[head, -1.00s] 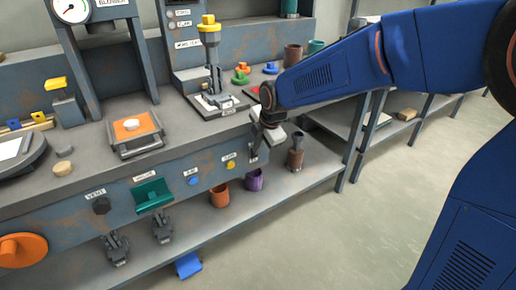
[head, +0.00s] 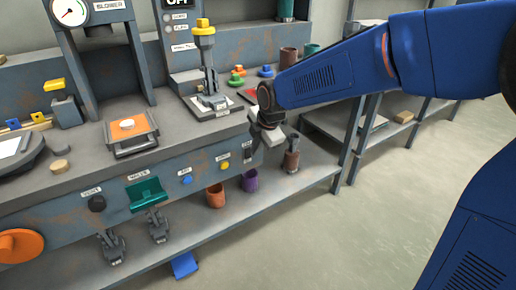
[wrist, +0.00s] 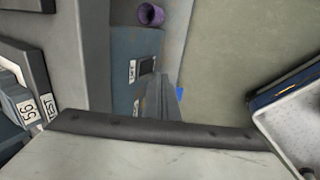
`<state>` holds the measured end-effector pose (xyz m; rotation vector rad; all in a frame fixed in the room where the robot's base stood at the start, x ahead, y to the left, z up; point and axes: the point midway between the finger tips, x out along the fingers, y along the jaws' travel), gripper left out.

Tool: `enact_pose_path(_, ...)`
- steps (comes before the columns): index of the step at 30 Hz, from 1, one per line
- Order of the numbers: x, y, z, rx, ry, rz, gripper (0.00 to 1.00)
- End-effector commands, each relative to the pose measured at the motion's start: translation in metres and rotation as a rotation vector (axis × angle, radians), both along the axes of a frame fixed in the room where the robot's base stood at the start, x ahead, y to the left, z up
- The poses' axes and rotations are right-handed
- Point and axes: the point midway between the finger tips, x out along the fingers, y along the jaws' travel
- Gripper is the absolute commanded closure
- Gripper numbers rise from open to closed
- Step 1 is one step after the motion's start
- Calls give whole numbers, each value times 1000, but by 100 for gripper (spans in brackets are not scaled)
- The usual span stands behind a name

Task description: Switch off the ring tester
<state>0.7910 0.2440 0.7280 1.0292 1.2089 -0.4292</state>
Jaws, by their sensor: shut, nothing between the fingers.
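A dark rocker switch (head: 247,156) with a small white label sits at the right end of the bench's front panel; it also shows in the wrist view (wrist: 147,66). I cannot read its position. My gripper (head: 259,150) is shut and empty, just to the right of this switch. In the wrist view its fingers (wrist: 164,98) are close beside the switch panel; I cannot tell whether they touch it. On the bench stands a grey fixture with a yellow cap (head: 204,27). Behind it, a dark display (head: 180,3), cut by the frame's top, seems to read OFF.
Purple (head: 250,181) and orange-brown (head: 215,195) cups stand on the lower shelf. The floor (head: 330,240) at right is clear.

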Motion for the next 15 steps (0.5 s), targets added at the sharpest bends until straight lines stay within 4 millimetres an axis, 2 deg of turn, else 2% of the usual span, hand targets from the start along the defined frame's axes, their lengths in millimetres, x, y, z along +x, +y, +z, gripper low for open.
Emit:
enact_pose_path(2,-3,3,1,-1,0,2,100)
enact_pose_path(15,-11,-4,63,1,-4,0,100)
